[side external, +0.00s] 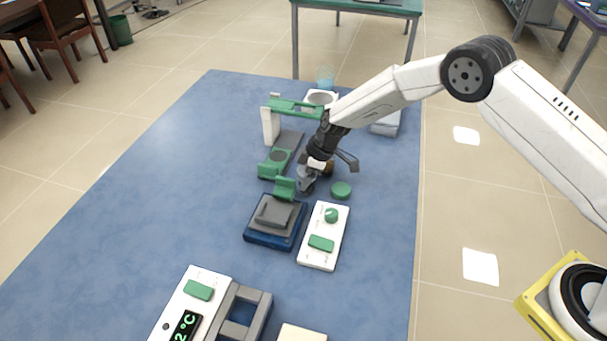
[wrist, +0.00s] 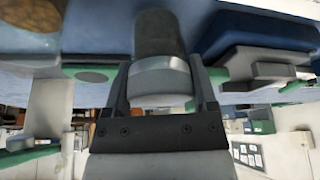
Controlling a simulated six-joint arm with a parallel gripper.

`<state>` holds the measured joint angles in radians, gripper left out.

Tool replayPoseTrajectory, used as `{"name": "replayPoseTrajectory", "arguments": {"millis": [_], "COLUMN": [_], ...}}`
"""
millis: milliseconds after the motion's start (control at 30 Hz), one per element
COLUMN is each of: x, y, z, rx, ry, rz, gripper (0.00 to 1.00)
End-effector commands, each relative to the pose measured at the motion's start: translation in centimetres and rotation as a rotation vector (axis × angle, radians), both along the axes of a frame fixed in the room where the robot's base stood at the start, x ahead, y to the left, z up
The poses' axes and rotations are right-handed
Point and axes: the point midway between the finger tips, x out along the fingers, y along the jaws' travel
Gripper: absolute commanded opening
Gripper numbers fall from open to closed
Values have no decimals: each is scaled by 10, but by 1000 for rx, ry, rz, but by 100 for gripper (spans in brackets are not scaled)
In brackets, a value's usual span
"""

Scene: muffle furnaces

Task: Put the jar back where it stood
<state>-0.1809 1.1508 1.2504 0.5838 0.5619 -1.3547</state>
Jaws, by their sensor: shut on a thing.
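The jar (wrist: 160,55) is a grey cylinder with a paler band and end nearest my wrist. It sits between the two fingers of my gripper (wrist: 163,88) in the wrist view, and the fingers are shut on it. In the side view my gripper (side external: 308,178) is low over the blue mat, between the green-armed stand and a flat green disc (side external: 341,190). The jar is mostly hidden there by the gripper and too small to make out. I cannot tell whether it touches the mat.
A green-armed stand (side external: 270,125) is close left of my gripper. A dark blue device (side external: 277,236) and a white panel with green knob (side external: 322,252) are in front. A white device with a display (side external: 172,300) is at the front. The blue mat (side external: 150,190) is clear at left.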

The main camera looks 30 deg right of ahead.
Motion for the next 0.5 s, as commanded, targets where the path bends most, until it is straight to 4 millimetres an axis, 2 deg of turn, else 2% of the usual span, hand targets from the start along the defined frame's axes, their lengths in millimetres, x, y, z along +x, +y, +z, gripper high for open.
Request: {"name": "replayPoseTrajectory", "arguments": {"millis": [267,300,367,500], "x": [0,0,0,0], "y": [0,0,0,0], "z": [-6,-6,-6,-6], "rx": [0,0,0,0], "ry": [0,-1,-1,0], "rz": [0,0,0,0], "gripper": [4,80,99,100]}}
